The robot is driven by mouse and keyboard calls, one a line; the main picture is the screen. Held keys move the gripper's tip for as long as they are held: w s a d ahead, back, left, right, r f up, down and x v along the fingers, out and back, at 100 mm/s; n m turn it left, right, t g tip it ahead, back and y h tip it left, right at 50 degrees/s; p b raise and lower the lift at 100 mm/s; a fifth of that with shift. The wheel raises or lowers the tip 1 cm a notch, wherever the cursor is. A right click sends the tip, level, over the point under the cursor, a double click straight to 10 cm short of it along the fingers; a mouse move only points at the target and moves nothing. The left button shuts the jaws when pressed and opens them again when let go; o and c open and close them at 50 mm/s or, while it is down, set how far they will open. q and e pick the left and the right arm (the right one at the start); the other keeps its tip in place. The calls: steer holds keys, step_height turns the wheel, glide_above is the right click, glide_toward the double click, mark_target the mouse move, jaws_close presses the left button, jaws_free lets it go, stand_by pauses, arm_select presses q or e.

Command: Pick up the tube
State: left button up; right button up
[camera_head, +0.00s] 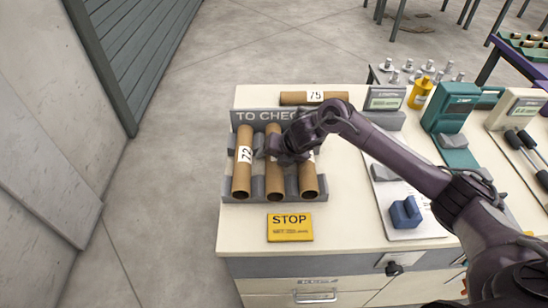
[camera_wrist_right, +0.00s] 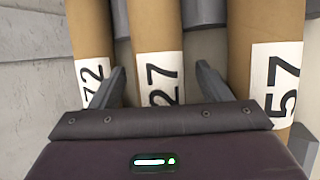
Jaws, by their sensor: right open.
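Three brown cardboard tubes lie side by side in the grey "TO CHECK" rack (camera_head: 258,116). The left tube, labelled 72 (camera_head: 241,182), the middle tube, labelled 27 (camera_wrist_right: 156,30), and the right tube, labelled 57 (camera_wrist_right: 265,30), show in the right wrist view. My right gripper (camera_head: 273,150) is over the middle tube in the head view. In the right wrist view its open fingers (camera_wrist_right: 158,78) stand on either side of tube 27, with no clear contact. The gripper hides part of the middle and right tubes in the head view. My left gripper is not in view.
A tube labelled 75 (camera_head: 295,98) lies behind the rack. A yellow STOP sign (camera_head: 290,235) lies in front. A scale (camera_head: 385,98), a blue block (camera_head: 405,212) and a green device (camera_head: 450,110) stand to the right. The white tabletop (camera_head: 345,225) is bare right of the sign.

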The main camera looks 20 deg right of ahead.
steer(key=c, duration=1.1)
